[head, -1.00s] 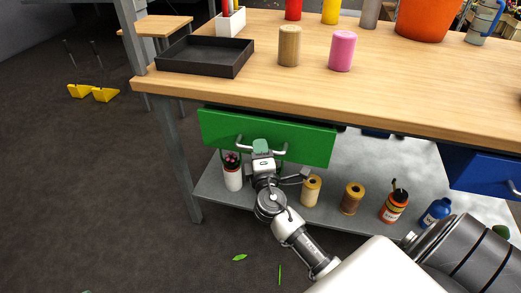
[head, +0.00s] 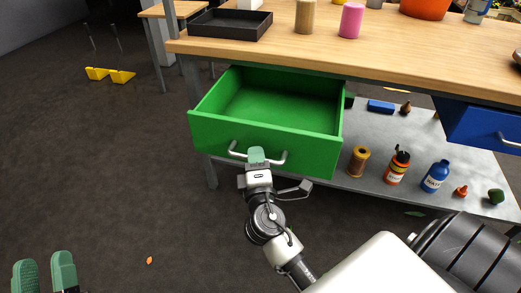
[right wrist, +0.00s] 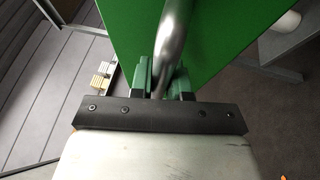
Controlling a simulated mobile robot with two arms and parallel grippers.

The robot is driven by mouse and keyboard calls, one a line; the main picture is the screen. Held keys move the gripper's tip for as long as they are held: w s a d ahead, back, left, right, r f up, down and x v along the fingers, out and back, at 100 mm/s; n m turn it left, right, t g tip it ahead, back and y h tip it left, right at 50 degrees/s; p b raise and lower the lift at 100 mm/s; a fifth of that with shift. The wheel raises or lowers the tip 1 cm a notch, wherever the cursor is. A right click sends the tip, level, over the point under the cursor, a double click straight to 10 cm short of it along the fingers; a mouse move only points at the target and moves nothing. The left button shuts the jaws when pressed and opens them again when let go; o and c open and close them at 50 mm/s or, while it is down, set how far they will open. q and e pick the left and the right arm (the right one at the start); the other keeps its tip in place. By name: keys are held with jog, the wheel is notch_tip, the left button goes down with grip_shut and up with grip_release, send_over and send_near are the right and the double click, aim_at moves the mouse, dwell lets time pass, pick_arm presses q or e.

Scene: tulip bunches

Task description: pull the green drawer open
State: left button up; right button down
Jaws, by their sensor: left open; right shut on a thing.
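The green drawer (head: 285,104) is pulled out from under the workbench, and its empty inside shows in the head view. Its front also shows in the right wrist view (right wrist: 220,30). My right gripper (head: 257,157) is shut on the drawer's silver bar handle (head: 236,152), near the middle of the bar. In the right wrist view the handle (right wrist: 174,35) runs between the green finger pads. My left gripper (head: 45,272) is open and empty at the lower left, away from the drawer.
The wooden bench top (head: 400,62) holds a black tray (head: 230,25), a pink cylinder (head: 351,20) and an orange pot (head: 425,7). A closed blue drawer (head: 480,125) is at right. The floor in front is mostly clear.

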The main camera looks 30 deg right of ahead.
pick_arm(q)
jog(key=shift+s+r, duration=0.15)
jog(key=shift+r, duration=0.1)
pick_arm(e)
jog(key=shift+s+a, duration=0.3)
jog(key=shift+a, duration=0.05)
jog(key=c, duration=1.1)
grip_release()
